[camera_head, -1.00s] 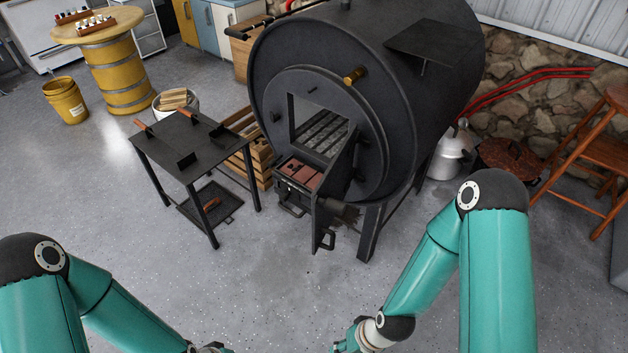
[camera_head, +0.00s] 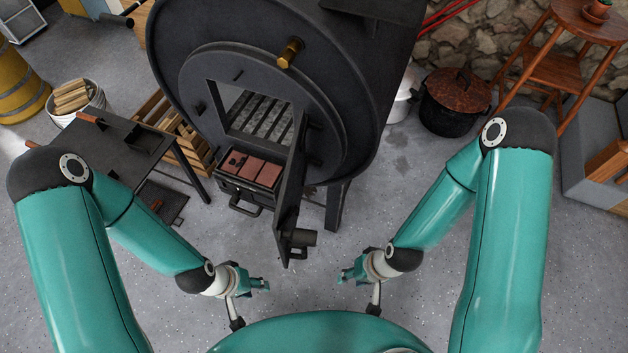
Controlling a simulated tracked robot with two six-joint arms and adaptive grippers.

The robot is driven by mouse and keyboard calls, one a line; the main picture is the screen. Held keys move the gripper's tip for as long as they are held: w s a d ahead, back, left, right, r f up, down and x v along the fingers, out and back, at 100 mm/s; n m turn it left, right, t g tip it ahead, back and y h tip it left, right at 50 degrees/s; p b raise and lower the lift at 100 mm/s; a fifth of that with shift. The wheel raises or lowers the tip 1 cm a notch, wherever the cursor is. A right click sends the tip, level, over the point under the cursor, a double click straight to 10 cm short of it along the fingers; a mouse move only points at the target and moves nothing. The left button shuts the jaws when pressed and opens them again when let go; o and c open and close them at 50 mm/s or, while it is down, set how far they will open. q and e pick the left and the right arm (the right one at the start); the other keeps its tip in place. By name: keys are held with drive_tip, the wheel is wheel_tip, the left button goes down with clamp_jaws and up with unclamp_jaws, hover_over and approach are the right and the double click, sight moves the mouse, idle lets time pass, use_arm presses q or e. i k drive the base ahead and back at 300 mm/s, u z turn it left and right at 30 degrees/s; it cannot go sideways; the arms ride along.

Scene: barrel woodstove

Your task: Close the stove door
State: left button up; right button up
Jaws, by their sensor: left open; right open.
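The black barrel stove (camera_head: 345,70) stands ahead of me, its square front opening (camera_head: 258,118) showing a grate inside. The stove door (camera_head: 290,185) is swung open toward me, hinged at the right of the opening and seen nearly edge-on. A cylindrical part (camera_head: 300,237) sticks out to the right near its lower end. My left gripper (camera_head: 262,284) is open and empty, below and left of the door. My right gripper (camera_head: 346,275) is open and empty, below and right of the door. Neither touches the door.
A drawer-like tray with reddish bricks (camera_head: 262,173) juts out under the opening, left of the door. A dark metal table (camera_head: 125,150) stands at the left. A lidded copper-topped pot (camera_head: 455,95) and a wooden stool (camera_head: 550,70) are at the right. The floor before the stove is clear.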

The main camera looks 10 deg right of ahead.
sight(292, 184)
drive_tip(key=u, duration=0.2)
drive_tip(key=k, duration=0.35)
drive_tip(key=z, duration=0.65)
drive_tip(key=k, duration=0.95)
drive_tip(key=u, duration=0.7)
drive_tip(key=i, duration=1)
drive_tip(key=z, duration=0.05)
